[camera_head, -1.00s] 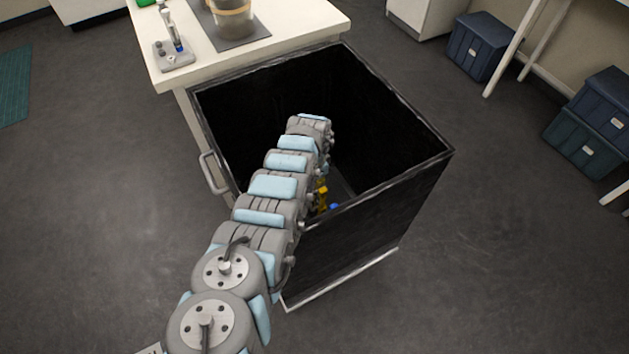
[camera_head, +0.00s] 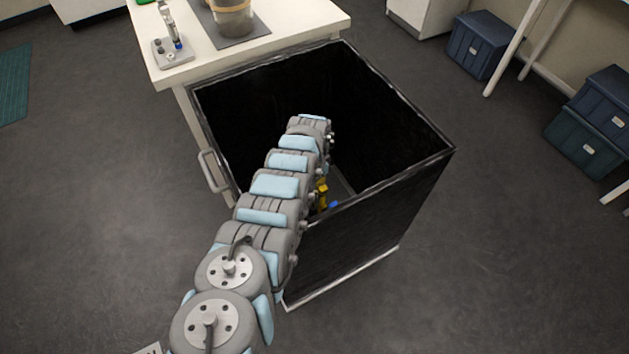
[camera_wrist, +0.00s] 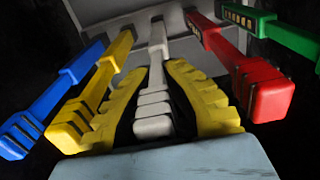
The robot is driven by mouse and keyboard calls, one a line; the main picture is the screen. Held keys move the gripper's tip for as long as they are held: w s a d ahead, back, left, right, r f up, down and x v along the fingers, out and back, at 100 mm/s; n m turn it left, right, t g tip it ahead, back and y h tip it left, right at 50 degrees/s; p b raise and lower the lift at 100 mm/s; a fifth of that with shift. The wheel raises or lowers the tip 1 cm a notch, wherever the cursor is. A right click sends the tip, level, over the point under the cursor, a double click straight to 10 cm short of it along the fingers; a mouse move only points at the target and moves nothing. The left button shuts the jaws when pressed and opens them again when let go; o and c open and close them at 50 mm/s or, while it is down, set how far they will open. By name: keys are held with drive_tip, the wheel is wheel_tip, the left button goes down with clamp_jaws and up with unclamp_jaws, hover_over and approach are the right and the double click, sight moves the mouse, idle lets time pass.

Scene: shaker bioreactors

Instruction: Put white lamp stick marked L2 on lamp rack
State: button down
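In the wrist view, a white lamp stick (camera_wrist: 155,100) stands between the two yellow-padded fingers of my gripper (camera_wrist: 164,75). The fingers are apart, with a dark gap beside the stick, most clearly on its right. I cannot read a mark on it. Blue (camera_wrist: 50,100), yellow (camera_wrist: 92,98), red (camera_wrist: 245,75) and green (camera_wrist: 275,32) sticks flank it. Their far ends meet a grey rack-like structure (camera_wrist: 200,52). In the head view, my arm reaches into a black open-topped box (camera_head: 360,240) and hides the gripper; small yellow (camera_head: 322,194) and blue (camera_head: 334,205) parts show inside.
Blue bins (camera_head: 480,45) lie at the right. The floor around the box is clear.

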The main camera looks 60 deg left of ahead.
drive_tip(key=shift+f+b, duration=0.3)
drive_tip(key=shift+f, duration=0.1)
idle(0.5)
drive_tip(key=c, duration=1.2)
unclamp_jaws()
drive_tip(key=shift+o, duration=0.2)
drive_tip(key=shift+r, duration=0.15)
drive_tip(key=shift+r, duration=5.85)
